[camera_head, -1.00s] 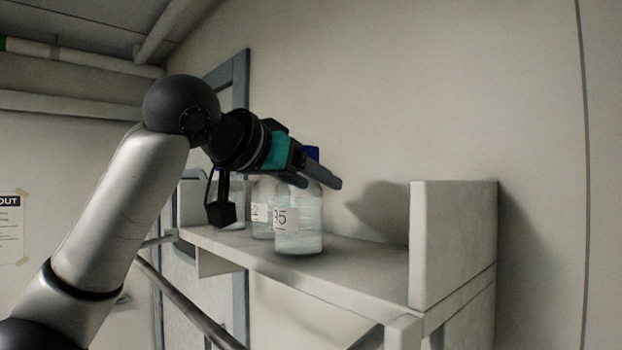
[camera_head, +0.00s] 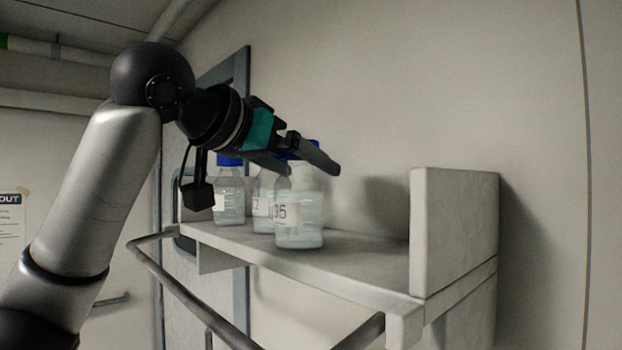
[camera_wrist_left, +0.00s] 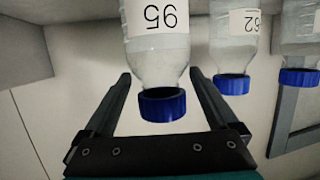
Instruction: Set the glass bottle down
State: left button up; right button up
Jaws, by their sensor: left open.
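A clear glass bottle with a blue cap and a label reading 95 (camera_head: 300,222) stands upright on the shelf (camera_head: 345,262). It also shows in the left wrist view (camera_wrist_left: 158,60), upside down in the picture. My left gripper (camera_head: 305,168) is open, with its fingers apart at the height of the bottle's cap. In the left wrist view the left gripper (camera_wrist_left: 160,85) has one finger on each side of the cap, with gaps between. The bottle's cap is partly hidden by a finger in the head view. My right gripper is not in view.
Two more blue-capped bottles stand beside it, the one labelled 62 (camera_wrist_left: 236,45) and another farther left (camera_head: 229,200). A raised block (camera_head: 455,235) closes the shelf's right end. The shelf between bottle and block is clear. A rail (camera_head: 185,290) runs in front.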

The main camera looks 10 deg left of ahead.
pick_arm(q)
jog(key=b+v, duration=0.2)
jog(key=v, duration=0.7)
jog(key=shift+a, duration=0.1)
